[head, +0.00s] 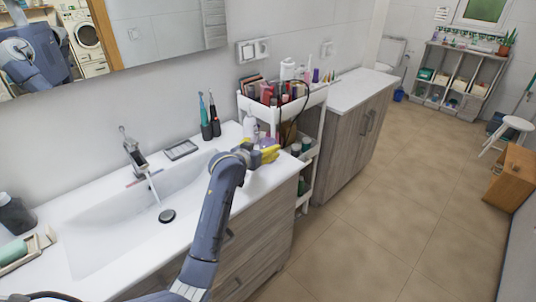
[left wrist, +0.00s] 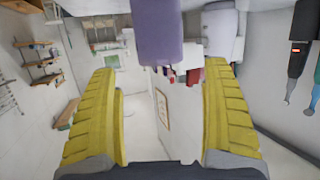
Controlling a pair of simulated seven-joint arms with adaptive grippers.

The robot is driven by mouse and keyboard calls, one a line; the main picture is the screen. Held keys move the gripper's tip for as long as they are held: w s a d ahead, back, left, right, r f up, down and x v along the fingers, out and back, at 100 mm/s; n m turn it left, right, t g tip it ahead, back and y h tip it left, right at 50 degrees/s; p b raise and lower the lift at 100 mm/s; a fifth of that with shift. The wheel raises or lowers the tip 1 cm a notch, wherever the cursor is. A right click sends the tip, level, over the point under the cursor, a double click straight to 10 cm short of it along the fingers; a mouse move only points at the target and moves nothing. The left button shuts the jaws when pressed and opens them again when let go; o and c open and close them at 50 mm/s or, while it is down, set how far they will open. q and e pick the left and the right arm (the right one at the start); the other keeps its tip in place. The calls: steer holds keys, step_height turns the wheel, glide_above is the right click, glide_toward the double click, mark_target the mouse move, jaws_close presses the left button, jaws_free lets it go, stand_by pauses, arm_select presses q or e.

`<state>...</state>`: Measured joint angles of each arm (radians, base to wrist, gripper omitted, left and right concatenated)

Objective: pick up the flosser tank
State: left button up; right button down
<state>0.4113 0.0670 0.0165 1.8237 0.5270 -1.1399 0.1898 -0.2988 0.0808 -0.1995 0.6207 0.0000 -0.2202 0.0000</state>
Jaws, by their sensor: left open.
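A purple, rounded object, likely the flosser tank (left wrist: 158,32), shows upside down at the top middle of the left wrist view. In the head view a bit of purple (head: 267,142) shows just behind the yellow fingers, at the sink counter's far end. My left gripper (head: 267,155) is over that end of the counter. In the left wrist view its yellow ribbed fingers (left wrist: 160,115) are wide apart with nothing between their tips. The purple object is ahead of the gap, apart from both fingers. Its base is out of frame. My right gripper is not in view.
A pale bottle-like thing (left wrist: 220,32) is close beside the purple object. Two dark electric toothbrushes (head: 210,118) stand by the wall. A white cart (head: 315,98) crowded with cosmetics stands past the counter's end. The tap (head: 134,152) runs into the sink.

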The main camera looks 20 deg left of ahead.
mark_target(271, 139)
arm_select(q)
steer(key=shift+x, duration=3.3)
steer(key=shift+r, duration=0.1)
steer(key=c, duration=1.6)
steer(key=shift+r, duration=0.15)
